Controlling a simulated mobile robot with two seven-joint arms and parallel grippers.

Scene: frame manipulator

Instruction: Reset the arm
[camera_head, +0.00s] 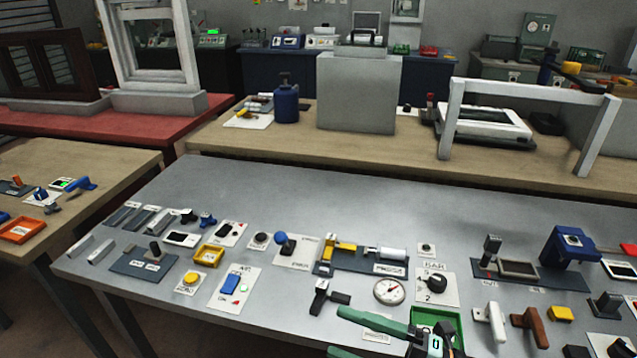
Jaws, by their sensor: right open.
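My right gripper (336,332) shows at the bottom edge, right of the middle. Its two long green fingers point left and stand apart, with nothing seen between them. They are over the front part of the grey workbench (360,215), close to a black-handled piece (328,296) and a round dial gauge (389,290). The height of the fingers above the bench is hard to tell. The rest of the right arm is cut off by the bottom edge. My left gripper is not in view.
Switches, blocks and small tools crowd the workbench, including a green tray (455,318) and a blue vise-like device (568,247). Its back strip is mostly clear. A white frame (530,90) stands on the wooden table (300,143) behind. An orange tray (20,229) is at left.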

